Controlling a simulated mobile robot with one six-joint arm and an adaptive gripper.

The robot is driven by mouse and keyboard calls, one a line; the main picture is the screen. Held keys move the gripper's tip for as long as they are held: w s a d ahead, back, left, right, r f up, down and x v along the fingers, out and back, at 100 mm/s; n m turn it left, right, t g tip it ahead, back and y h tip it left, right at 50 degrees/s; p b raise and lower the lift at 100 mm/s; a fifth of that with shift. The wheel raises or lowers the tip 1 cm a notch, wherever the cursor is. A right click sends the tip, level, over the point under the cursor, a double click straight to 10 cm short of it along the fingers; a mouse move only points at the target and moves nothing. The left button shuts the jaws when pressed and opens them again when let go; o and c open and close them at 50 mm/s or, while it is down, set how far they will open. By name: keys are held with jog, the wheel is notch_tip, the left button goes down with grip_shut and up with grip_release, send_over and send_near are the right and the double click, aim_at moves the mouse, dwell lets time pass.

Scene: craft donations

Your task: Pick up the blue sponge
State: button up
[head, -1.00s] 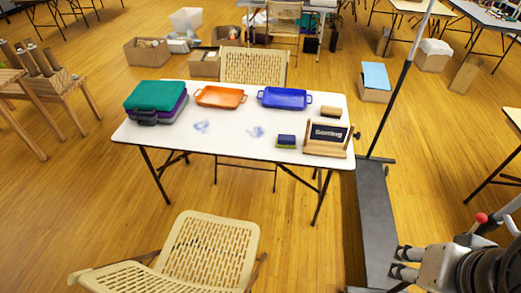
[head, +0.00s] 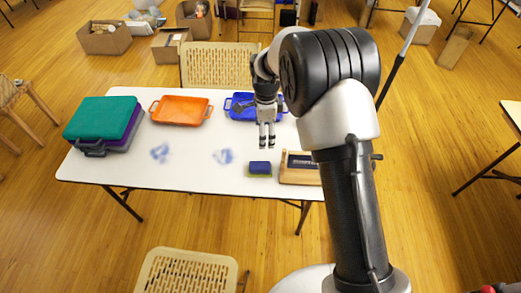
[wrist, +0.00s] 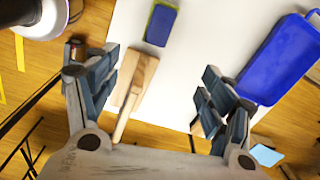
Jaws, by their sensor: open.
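The blue sponge (head: 260,168) lies on the white table near its front edge, just left of the wooden sign stand. It has a blue upper part and a green lower layer.
A wooden sign stand (head: 300,178) is right of the sponge, partly hidden by my arm. A blue tray (head: 238,104), an orange tray (head: 181,109) and stacked cases (head: 104,122) stand on the table (head: 195,160). A chair (head: 185,272) is in front.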

jog(key=m, duration=0.1)
send_over(260, 165)
notch_tip(260, 165, down, 5)
notch_tip(260, 165, down, 11)
jog(key=b, duration=0.3)
jog(key=shift+w+d+f, duration=0.1)
jog(key=shift+f, duration=0.1)
jog(key=shift+f+b, duration=1.15)
jog(key=shift+f, duration=1.55)
jog(key=shift+r, duration=0.1)
jog(key=c, duration=1.2)
jog(key=shift+r, duration=0.1)
notch_tip(260, 165, up, 20)
jog(key=p, duration=0.5)
